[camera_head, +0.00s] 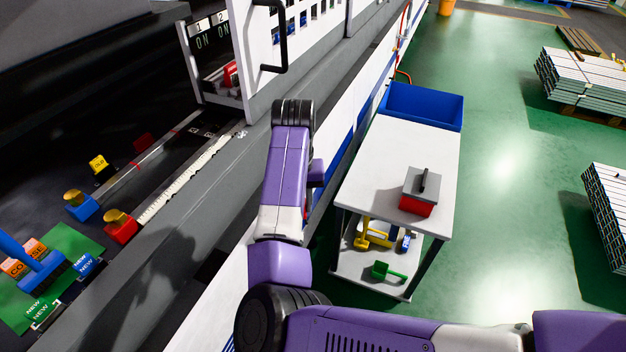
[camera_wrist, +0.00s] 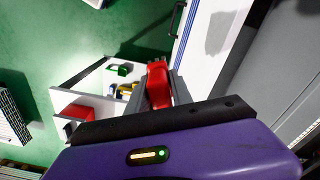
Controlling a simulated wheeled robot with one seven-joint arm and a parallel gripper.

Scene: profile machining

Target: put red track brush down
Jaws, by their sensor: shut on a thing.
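The red track brush (camera_wrist: 158,72) shows in the wrist view as a red block between the two grey fingers of my gripper (camera_wrist: 158,90). My gripper is shut on it and holds it in the air.
A white cart (camera_head: 385,150) stands right of my arm, with a red-and-grey toolbox (camera_head: 420,190) on top. Its lower shelf holds a green brush (camera_head: 388,272) and yellow pieces (camera_head: 373,236). A blue bin (camera_head: 425,106) is behind. Blocks and a green mat (camera_head: 78,240) occupy the machine bed.

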